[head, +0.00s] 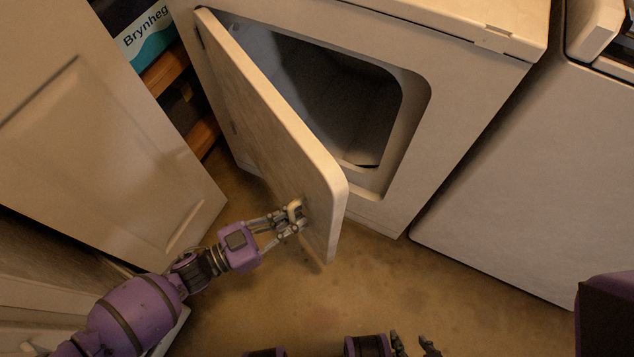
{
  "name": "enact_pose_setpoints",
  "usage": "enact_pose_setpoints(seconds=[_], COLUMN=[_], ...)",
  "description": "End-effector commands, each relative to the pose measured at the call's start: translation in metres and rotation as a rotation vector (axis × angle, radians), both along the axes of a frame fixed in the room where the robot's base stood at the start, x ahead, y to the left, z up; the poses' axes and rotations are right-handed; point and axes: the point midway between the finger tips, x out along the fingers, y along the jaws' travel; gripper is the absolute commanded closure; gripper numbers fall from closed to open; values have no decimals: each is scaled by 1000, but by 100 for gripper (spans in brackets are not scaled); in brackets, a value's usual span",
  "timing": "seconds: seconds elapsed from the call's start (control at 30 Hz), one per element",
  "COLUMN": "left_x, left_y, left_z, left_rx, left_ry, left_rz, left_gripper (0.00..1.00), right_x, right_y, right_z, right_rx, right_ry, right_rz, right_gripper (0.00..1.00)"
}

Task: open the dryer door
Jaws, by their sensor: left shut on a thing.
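The white dryer (482,72) stands at the top middle of the head view. Its door (268,128) is hinged on the left and stands open, swung well out from the front. The dark drum opening (335,95) shows behind it. My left gripper (292,216) is shut on the door's handle (295,210), near the door's free lower edge. The fingers hide part of the handle. My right gripper (413,345) shows at the bottom edge, away from the door; its two fingers are apart with nothing seen between them.
A white panelled cabinet door (95,130) stands open at the left, close to my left arm. A second white appliance (545,170) stands at the right. Wooden shelves with a Brynheg box (148,38) are behind. The brown floor (450,295) in front is clear.

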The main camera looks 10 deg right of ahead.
Motion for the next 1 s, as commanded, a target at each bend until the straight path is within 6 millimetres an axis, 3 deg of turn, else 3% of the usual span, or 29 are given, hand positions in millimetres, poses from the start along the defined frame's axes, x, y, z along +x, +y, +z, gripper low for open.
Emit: enact_pose_setpoints(seconds=[0.1, 0.33, 0.83, 0.87, 0.9, 1.0], left_x=[-11, -19, -21, -21, -21, -21], left_y=[27, 55, 62, 62, 62, 62], left_z=[0, 0, 0, 0, 0, 0], left_rx=[2, -1, -2, -2, -1, -1], left_ry=[2, 1, 1, 1, 1, 1], left_rz=[1, 0, 1, 1, 1, 1], left_gripper=[100, 100, 100, 86, 81, 81], right_x=[-2, -1, 3, 3, 3, 3], right_y=[0, 0, 1, 1, 0, 0], right_z=[2, 4, 7, 7, 7, 7], right_rx=[0, 0, 0, 0, 0, 0], right_ry=[4, 1, -8, -8, -8, -8], right_rz=[0, 0, 2, 2, 2, 2], right_gripper=[60, 60, 60, 60, 60, 60])
